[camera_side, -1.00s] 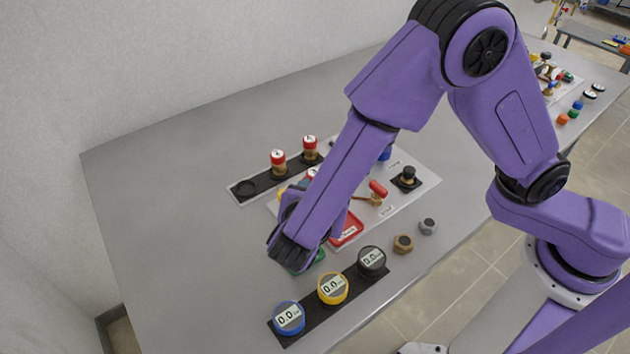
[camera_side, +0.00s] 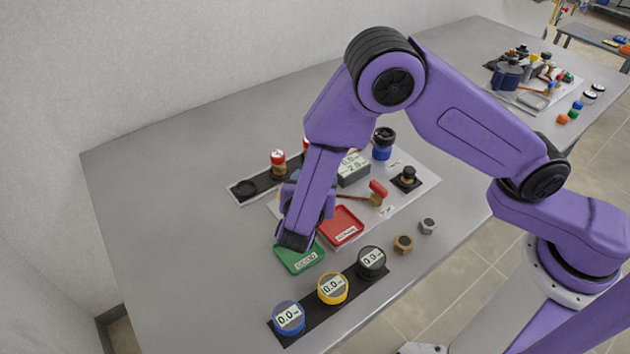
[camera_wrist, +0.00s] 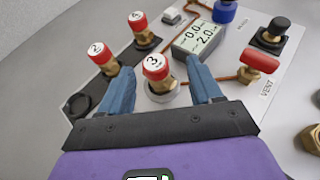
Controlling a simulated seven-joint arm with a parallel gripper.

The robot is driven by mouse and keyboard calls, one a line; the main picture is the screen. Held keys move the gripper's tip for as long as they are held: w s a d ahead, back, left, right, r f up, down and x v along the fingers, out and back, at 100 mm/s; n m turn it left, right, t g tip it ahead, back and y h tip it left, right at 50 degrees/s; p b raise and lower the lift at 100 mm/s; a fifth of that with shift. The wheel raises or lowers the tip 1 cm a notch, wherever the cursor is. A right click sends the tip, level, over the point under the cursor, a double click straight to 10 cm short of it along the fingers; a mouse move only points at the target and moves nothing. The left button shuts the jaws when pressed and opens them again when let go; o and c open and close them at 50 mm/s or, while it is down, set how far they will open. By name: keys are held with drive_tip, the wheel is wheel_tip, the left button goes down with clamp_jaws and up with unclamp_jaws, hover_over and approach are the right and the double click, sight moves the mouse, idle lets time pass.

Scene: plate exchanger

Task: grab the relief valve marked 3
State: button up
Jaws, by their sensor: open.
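The relief valve marked 3 (camera_wrist: 157,72) has a red cap and a brass body and stands upright on a round grey seat in the wrist view. My gripper (camera_wrist: 160,82) is open, with one blue finger to the left of this valve and one to the right. I cannot tell if either finger touches it. In the side view my arm and gripper hide this valve. The valve marked 2 (camera_wrist: 102,56) and another red-capped valve (camera_wrist: 141,28) stand on a black strip behind it.
A green tray (camera_side: 299,258) and a red tray (camera_side: 343,227) lie near my gripper. Three round gauges (camera_side: 332,289) sit on a black strip in front. A grey meter (camera_wrist: 199,38), a black-knobbed valve (camera_wrist: 272,35) and a red-handled vent valve (camera_wrist: 258,64) stand to the right. An empty seat (camera_wrist: 78,104) is at left.

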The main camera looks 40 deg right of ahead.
drive_tip(key=shift+a+x, duration=0.25)
drive_tip(key=shift+x, duration=2.8)
drive_tip(key=shift+w, duration=0.2)
drive_tip(key=c, duration=1.1)
